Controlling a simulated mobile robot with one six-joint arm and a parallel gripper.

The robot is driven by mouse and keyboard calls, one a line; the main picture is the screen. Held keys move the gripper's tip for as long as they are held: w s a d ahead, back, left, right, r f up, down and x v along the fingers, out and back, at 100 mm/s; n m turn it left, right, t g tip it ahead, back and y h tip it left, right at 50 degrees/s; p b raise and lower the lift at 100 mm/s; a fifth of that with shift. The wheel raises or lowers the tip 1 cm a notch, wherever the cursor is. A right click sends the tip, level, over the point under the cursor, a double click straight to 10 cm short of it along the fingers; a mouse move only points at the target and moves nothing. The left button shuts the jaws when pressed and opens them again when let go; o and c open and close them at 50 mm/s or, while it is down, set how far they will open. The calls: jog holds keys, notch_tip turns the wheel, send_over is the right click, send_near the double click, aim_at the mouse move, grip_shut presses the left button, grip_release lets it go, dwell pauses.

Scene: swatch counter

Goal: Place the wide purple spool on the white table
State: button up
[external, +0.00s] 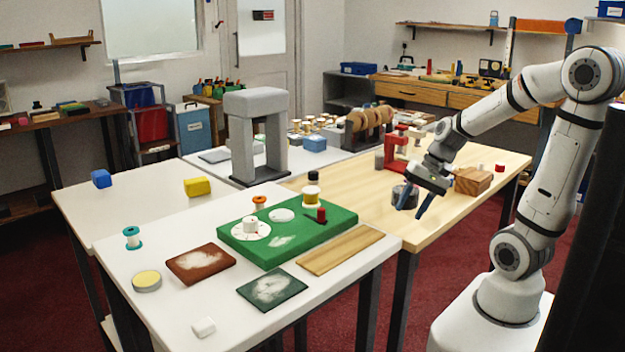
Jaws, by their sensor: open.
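My gripper (411,212) is open, pointing down over the pale wooden table (455,207) at the right. Its two blue fingers are apart. A dark, round, jar-like object (399,193) stands beside and partly behind the fingers; I cannot tell whether they touch it or whether it is a spool. No spool that is clearly purple shows. The white table (185,325) is at the front left, joining the wooden one. On it stand a teal-ended spool (132,238) and an orange-ended spool (259,203).
A green board (262,258) with small items, a brown swatch (201,263), a dark green swatch (272,291) and a wooden plank (341,250) cover much of the white table. A grey arch (240,135) stands behind. A wooden block (472,181) is right of my gripper.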

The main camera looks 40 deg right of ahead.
jog(key=s+n+h, duration=0.1)
jog(key=n, duration=0.1)
jog(key=s+n+h, duration=0.1)
jog(key=n, duration=0.2)
jog(key=s+r+n+h, duration=0.1)
jog(key=n, duration=0.1)
jog(key=shift+s+d+g+h, duration=0.3)
jog(key=shift+s+d+g, duration=0.05)
jog(key=shift+d+g, duration=0.05)
jog(key=shift+s+d+r+n+h, duration=0.15)
jog(key=shift+d+n+h, duration=0.3)
jog(key=shift+n, duration=0.45)
jog(key=shift+c, duration=0.3)
